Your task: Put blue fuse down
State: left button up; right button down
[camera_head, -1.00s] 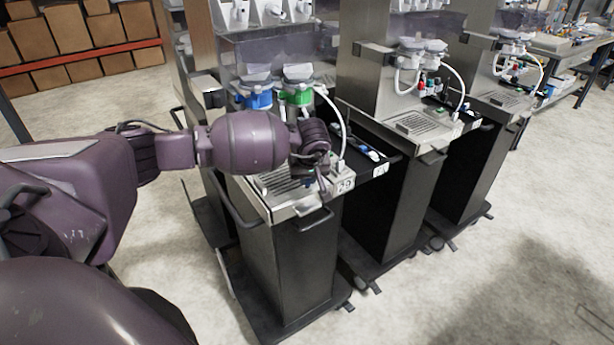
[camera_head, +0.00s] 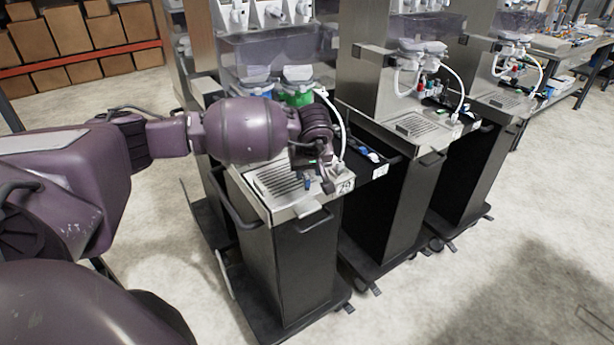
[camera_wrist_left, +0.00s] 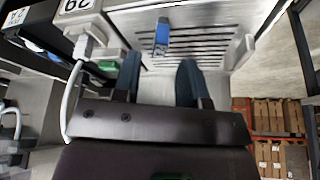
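The blue fuse (camera_head: 308,184) is a small blue piece at the front part of the slotted metal tray (camera_head: 272,181) on the nearest dispenser. In the left wrist view the blue fuse (camera_wrist_left: 162,34) is over the tray's slots, just beyond my fingertips and roughly centred between them. My left gripper (camera_wrist_left: 160,66) is open, with its two dark fingers apart and nothing between them. In the head view the left gripper (camera_head: 320,168) is partly hidden by its own wrist, close to the tray's right side. My right gripper is in neither view.
A white plug and cable (camera_wrist_left: 88,42) stand close beside the left finger in the wrist view. The number 29 label (camera_head: 345,186) is at the tray's front corner. More dispensers stand further right.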

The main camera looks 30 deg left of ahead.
pick_arm(q)
jog(key=v, duration=0.7)
jog(key=s+d+f+n+g+h, duration=0.2)
jog(key=s+d+f+h, duration=0.25)
jog(key=d, duration=0.35)
jog(key=s+d+f+n+g+h, duration=0.1)
jog(key=s+d+f+n+h, duration=0.1)
jog(key=s+d+f+h, duration=0.45)
jog(key=s+d+r+n+t+h, duration=0.2)
jog(key=d+r+n+t+h, duration=0.1)
jog(key=d+n+h, duration=0.85)
jog(key=a+f+n+t+y, duration=0.3)
jog(key=a+n+t+y, duration=0.3)
jog(key=n, duration=0.9)
jog(key=a+f+n+t+y, duration=0.5)
jog(key=n+t, duration=0.3)
jog(key=n, duration=0.7)
jog(key=s+a+f+n+g+y, duration=0.3)
jog(key=s+a+f+n+y, duration=0.1)
jog(key=s+f+n, duration=0.2)
jog(key=s+a+f+n+g+y, duration=0.2)
jog(key=s+f+n, duration=0.4)
jog(key=n, duration=0.4)
jog(key=shift+s+a+f+g+y, duration=0.4)
jog(key=shift+s+a+y, duration=0.5)
jog(key=shift+y, duration=0.35)
